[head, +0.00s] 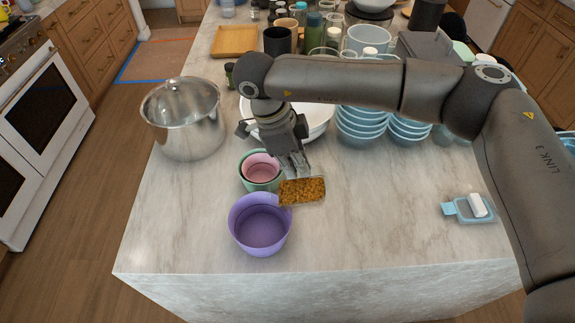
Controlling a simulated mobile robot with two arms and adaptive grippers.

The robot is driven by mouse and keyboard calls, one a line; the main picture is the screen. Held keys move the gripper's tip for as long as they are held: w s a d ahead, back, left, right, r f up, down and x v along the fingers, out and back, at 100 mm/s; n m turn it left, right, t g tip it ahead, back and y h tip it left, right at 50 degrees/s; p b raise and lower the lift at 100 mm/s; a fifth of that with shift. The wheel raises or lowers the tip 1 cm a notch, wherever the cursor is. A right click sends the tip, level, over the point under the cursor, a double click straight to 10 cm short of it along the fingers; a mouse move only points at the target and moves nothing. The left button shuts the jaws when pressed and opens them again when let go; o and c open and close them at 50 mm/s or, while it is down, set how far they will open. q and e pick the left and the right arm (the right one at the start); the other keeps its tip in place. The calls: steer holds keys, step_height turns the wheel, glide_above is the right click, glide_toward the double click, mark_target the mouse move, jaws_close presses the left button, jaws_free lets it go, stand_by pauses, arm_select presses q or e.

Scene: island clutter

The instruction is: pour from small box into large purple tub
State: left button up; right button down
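The large purple tub (258,238) stands open on the island near its front edge, and its inside looks empty. The small box (303,191) is clear and filled with orange-brown bits. It is just above and right of the tub's back rim in the picture. My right gripper (294,170) points down at the box's back edge and appears shut on it. The fingertips partly cover that edge. The box looks about level. My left gripper is not in view.
Nested green and pink tubs (260,171) stand right behind the purple tub. A steel pot (188,118) is at the left, with a white bowl (316,122) and stacked blue bowls (362,124) behind. A light blue dustpan-like item (461,209) lies at right. The front middle counter is clear.

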steer(key=shift+d, duration=0.1)
steer(key=shift+s+a+f+h+b, duration=0.15)
steer(key=shift+a+h+b, duration=0.15)
steer(key=shift+b, duration=0.25)
steer(key=shift+a+h+b, duration=0.3)
steer(key=shift+a, duration=0.1)
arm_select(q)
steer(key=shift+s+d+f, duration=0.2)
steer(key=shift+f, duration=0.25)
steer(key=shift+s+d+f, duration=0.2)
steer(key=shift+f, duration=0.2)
